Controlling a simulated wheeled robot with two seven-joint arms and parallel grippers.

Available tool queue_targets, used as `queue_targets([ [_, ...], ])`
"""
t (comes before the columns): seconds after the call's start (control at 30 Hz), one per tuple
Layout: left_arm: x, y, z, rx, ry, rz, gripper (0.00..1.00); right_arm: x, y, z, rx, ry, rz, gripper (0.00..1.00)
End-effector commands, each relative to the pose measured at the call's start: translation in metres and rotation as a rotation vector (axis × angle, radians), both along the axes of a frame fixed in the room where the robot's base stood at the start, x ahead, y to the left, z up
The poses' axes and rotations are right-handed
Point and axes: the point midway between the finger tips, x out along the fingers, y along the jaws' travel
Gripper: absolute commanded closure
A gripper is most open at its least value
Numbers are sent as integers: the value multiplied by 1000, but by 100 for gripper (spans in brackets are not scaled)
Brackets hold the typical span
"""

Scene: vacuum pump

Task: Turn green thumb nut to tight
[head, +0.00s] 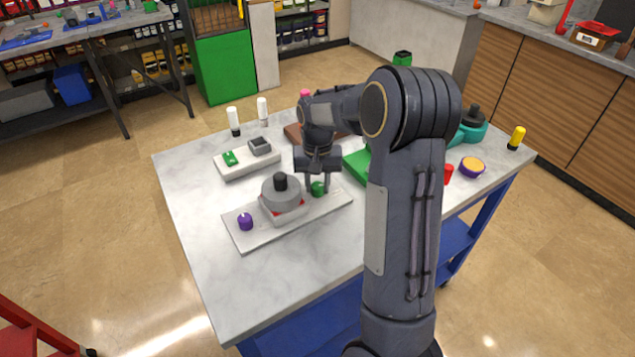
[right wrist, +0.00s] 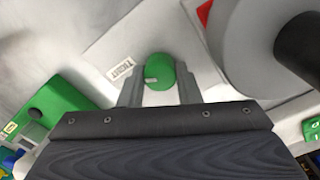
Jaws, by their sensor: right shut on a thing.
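The green thumb nut (head: 318,188) stands at the right end of a light grey base plate (head: 330,203), beside the round grey pump body (head: 281,194). In the right wrist view the nut (right wrist: 160,68) is a round green cap with a short white mark on its lower left part. A label reading TIGHT (right wrist: 122,67) lies on the plate left of the nut. My right gripper (right wrist: 158,76) points down and is shut on the nut, one finger on each side. My left gripper is not in view.
A purple knob (head: 245,222) stands at the plate's near left end. A green block (head: 357,163) lies right of my gripper. The table's front left (head: 205,270) is clear.

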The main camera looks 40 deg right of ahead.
Motion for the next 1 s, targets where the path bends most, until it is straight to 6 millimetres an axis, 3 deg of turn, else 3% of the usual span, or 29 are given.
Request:
queue_targets([
  [0.1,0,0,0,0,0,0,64,2,-1,2,-3,-7,0,93],
  [0.13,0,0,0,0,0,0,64,2,-1,2,-3,-8,1,67],
  [0.3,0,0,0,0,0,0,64,1,-1,1,-2,-5,1,48],
  [0.63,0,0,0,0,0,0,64,1,0,6,-2,-4,2,48],
  [1.0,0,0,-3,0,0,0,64,2,-1,64,-3,-7,2,48],
])
